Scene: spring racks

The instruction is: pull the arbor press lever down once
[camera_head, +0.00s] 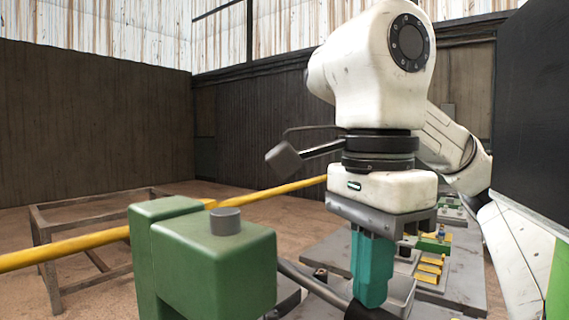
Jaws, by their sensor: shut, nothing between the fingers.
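The arbor press (215,265) is a green block-shaped body with a grey round ram top, at the lower left of centre in the head view. Its lever (312,283) is a grey rod sloping down to the right from the press. The lever ends in a dark knob (366,313), partly cut off by the bottom edge. My gripper (370,303) points down with teal fingers shut and empty. The fingertips are right at the knob in the picture; I cannot tell whether they touch it. The press's lower part is out of frame.
A grey bench (325,245) extends behind the lever, with a grey bin (400,295) and green and yellow parts (430,268) at right. A yellow bar (65,248) crosses behind the press. A wooden frame (45,245) stands at left. A dark panel (535,100) is at upper right.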

